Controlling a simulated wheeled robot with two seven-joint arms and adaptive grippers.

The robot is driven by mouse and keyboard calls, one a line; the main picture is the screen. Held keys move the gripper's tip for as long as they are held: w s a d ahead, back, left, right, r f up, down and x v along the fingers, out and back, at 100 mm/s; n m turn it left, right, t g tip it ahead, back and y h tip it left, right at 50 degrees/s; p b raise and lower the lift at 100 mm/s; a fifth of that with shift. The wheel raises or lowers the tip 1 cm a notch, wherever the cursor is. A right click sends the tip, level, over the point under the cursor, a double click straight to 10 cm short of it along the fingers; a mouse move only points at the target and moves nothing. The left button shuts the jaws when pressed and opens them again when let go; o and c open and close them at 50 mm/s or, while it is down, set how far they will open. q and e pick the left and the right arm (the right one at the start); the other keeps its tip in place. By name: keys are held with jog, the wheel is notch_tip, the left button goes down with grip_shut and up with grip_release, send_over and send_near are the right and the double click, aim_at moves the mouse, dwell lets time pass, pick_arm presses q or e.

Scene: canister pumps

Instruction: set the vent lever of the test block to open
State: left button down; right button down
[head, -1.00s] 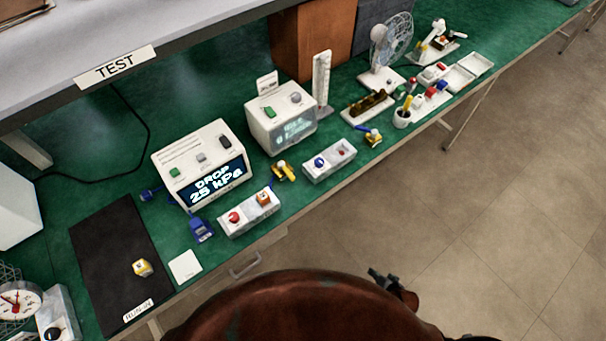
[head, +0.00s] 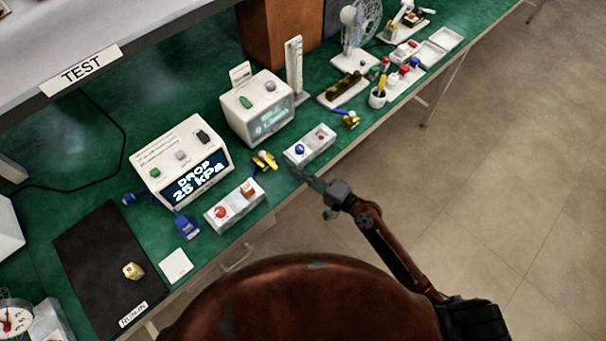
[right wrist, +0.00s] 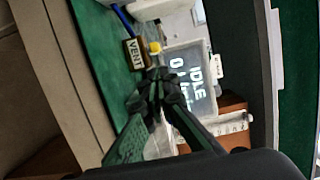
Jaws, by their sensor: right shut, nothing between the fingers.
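The brass test block (head: 264,160) sits on the green bench between the pressure meter (head: 185,165) reading DROP 25 kPa and a second, fainter-lit meter (head: 257,108). In the right wrist view the block (right wrist: 137,62) carries a VENT label, with a yellow lever end (right wrist: 154,47) beside it. I cannot tell how the lever is set. My right gripper (head: 298,173) is shut and empty, just right of the block, near the white box with blue and red knobs. In the wrist view its fingertips (right wrist: 160,76) appear close to the VENT label; contact cannot be told. My left gripper is not in view.
A white box (head: 234,207) with a red knob and orange switch stands left of my gripper. The white box with blue and red knobs (head: 310,146) is close to my right fingers. Another brass block (head: 351,119) is farther right. Floor lies beyond the bench edge.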

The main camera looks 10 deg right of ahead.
aim_at(269, 162)
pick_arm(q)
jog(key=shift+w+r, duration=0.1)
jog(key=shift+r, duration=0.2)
pick_arm(e)
jog(key=x, duration=0.6)
